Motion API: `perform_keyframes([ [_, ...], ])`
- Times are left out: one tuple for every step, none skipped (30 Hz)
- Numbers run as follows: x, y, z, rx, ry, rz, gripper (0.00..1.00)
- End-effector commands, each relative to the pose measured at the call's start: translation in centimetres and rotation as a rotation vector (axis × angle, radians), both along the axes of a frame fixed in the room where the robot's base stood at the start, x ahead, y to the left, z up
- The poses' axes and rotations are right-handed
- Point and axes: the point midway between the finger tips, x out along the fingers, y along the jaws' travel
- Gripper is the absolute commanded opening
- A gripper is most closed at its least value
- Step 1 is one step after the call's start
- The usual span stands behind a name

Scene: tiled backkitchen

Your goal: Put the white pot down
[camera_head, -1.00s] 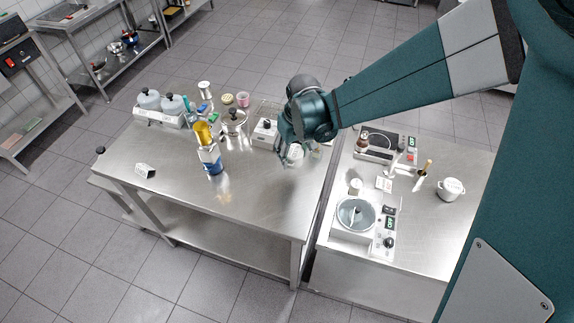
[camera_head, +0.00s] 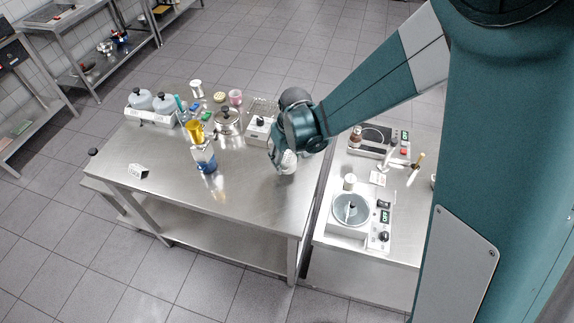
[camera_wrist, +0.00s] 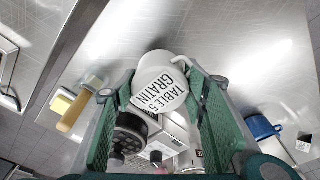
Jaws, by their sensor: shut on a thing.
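The white pot (camera_head: 288,162) hangs under my gripper (camera_head: 283,153) over the right part of the left steel table (camera_head: 250,215). In the wrist view the pot (camera_wrist: 148,68) is between the two green fingers of my gripper (camera_wrist: 163,95). My gripper is shut on it. A card or label reading "TABLE 5 GRATIN" (camera_wrist: 160,92) faces the wrist camera and covers part of the pot. The pot's underside is hidden, so I cannot tell whether it touches the tabletop.
A lidded steel pot (camera_head: 228,122) and a white box device (camera_head: 259,129) stand behind. The tabletop in front is clear. A second table (camera_head: 330,225) with devices stands to the right, across a narrow gap.

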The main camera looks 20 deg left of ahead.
Motion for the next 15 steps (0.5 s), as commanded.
perform_keyframes([
  [0.0, 0.0, -0.5, 0.000, 0.000, 0.000, 0.26],
  [0.0, 0.0, -0.8, 0.000, 0.000, 0.000, 0.26],
  [0.0, 0.0, -1.2, 0.000, 0.000, 0.000, 0.26],
  [0.0, 0.0, -1.5, 0.000, 0.000, 0.000, 0.26],
  [0.0, 0.0, -1.8, 0.000, 0.000, 0.000, 0.26],
  [0.0, 0.0, -2.1, 0.000, 0.000, 0.000, 0.26],
  [0.0, 0.0, -2.3, 0.000, 0.000, 0.000, 0.26],
  [0.0, 0.0, -2.5, 0.000, 0.000, 0.000, 0.26],
  [0.0, 0.0, -2.7, 0.000, 0.000, 0.000, 0.26],
  [0.0, 0.0, -2.9, 0.000, 0.000, 0.000, 0.26],
  [0.0, 0.0, -3.0, 0.000, 0.000, 0.000, 0.26],
  [0.0, 0.0, -3.1, 0.000, 0.000, 0.000, 0.26],
  [0.0, 0.0, -3.1, 0.000, 0.000, 0.000, 0.26],
  [0.0, 0.0, -3.1, 0.000, 0.000, 0.000, 0.26],
  [0.0, 0.0, -3.1, 0.000, 0.000, 0.000, 0.26],
])
